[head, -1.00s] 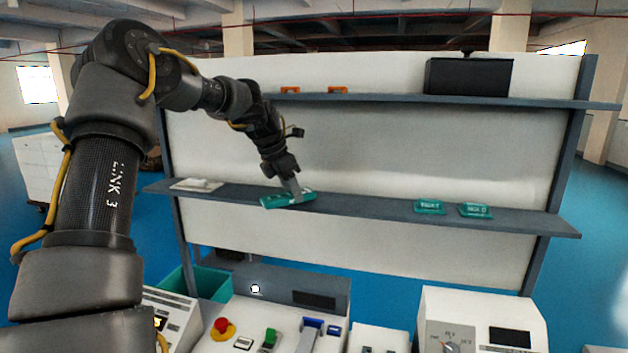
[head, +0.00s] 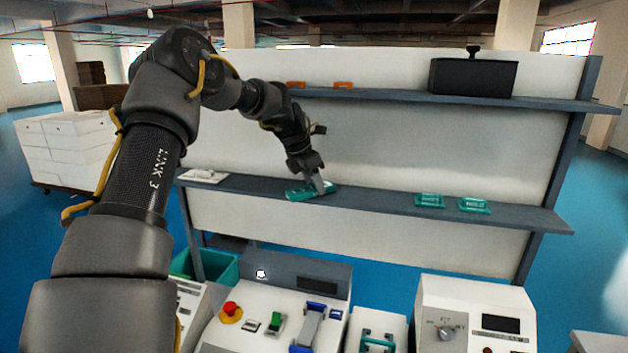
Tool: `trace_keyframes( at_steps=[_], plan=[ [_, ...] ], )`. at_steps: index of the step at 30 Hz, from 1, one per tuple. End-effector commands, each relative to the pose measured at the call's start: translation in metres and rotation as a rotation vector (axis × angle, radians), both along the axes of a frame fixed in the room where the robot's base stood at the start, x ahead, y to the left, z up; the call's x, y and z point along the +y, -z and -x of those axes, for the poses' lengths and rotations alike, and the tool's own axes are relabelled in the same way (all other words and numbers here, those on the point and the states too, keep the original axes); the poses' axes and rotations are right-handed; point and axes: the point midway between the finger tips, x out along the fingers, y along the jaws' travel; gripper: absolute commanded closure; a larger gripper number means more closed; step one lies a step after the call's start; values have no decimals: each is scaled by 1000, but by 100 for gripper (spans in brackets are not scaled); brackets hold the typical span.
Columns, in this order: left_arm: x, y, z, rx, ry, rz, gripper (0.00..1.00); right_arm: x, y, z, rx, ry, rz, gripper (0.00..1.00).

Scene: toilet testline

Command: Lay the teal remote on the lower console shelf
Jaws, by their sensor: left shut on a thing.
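The teal remote (head: 298,194) is at the left part of the lower console shelf (head: 370,198), near its front edge. My left gripper (head: 318,184) is shut on the remote's right part from above. The remote is low over the shelf surface; I cannot tell whether it touches. The jaws partly hide it. My right gripper is out of view.
Two teal labelled items (head: 430,201) lie on the shelf's right half. A white item (head: 202,176) lies at its left end. The upper shelf (head: 400,95) holds a black box (head: 472,77) and orange pieces. Control consoles (head: 262,310) stand in front, below the shelf.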

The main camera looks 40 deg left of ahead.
Motion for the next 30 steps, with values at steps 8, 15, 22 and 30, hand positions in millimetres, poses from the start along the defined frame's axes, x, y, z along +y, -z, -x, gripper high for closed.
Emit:
trace_keyframes(
  at_steps=[8,15,22,30],
  plan=[
    [0,1,0,0,0,0,42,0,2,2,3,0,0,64],
    [0,1,0,0,0,-1,37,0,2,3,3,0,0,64],
    [1,-3,1,-4,0,-3,37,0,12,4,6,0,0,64],
    [13,-7,47,-5,1,0,37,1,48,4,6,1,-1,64]
  ],
)
